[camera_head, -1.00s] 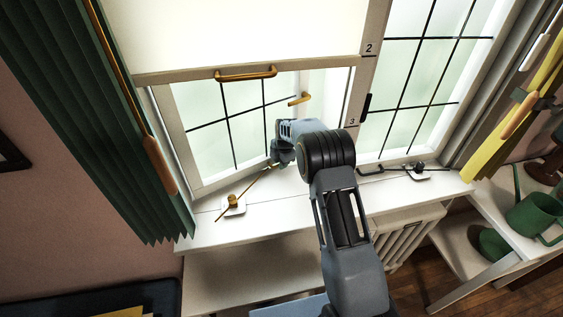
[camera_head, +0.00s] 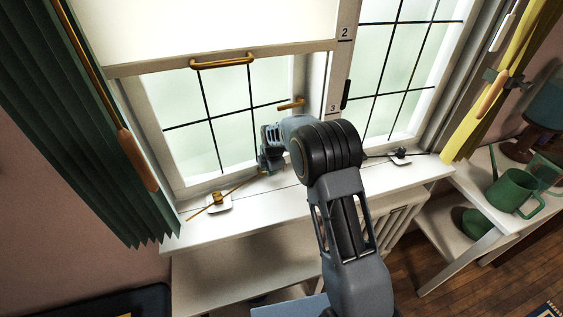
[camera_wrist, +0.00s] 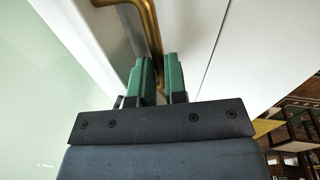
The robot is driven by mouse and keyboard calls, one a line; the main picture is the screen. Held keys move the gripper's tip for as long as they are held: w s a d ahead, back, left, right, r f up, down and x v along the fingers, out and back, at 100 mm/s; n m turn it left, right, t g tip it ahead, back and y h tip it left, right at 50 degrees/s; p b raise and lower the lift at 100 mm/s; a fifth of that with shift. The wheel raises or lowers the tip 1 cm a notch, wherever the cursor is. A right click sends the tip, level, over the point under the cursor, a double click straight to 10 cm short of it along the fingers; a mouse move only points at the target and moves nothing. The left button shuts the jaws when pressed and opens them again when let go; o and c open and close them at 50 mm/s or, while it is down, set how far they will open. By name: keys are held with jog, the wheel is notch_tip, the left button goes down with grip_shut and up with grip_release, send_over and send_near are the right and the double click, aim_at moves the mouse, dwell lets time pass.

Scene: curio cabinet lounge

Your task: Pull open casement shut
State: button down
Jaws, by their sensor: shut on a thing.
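The left casement (camera_head: 172,168) is a pale-framed sash with dark glazing bars. A strip of gap shows between its right edge and the white post (camera_head: 313,90), so it looks slightly open. A brass handle (camera_head: 291,104) is on its right side. A thin brass stay (camera_head: 239,186) runs from a peg (camera_head: 217,198) on the sill towards my gripper (camera_head: 264,163), low at the sash. My wrist hides the grip in the head view.
A blind with a brass pull (camera_head: 222,61) covers the upper left window. A green curtain (camera_head: 80,130) hangs left, a yellow one (camera_head: 491,100) right. The white sill (camera_head: 340,194) is mostly clear.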

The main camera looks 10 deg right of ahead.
jog(key=shift+m, duration=0.8)
jog(key=s, duration=0.3)
jog(key=s+b, duration=0.1)
jog(key=s, duration=0.1)
jog(key=shift+a, duration=0.25)
jog(key=shift+f, duration=0.1)
jog(key=c, duration=1.2)
grip_release()
jog(key=shift+s, duration=0.15)
jog(key=shift+o, duration=0.2)
jog(key=shift+d, duration=0.1)
jog(key=shift+r, duration=0.65)
notch_tip(320, 180, up, 12)
jog(key=s, duration=0.2)
jog(key=shift+s+r+b, duration=0.25)
jog(key=shift+s+b, duration=0.05)
jog(key=shift+b, duration=0.1)
jog(key=shift+d, duration=0.1)
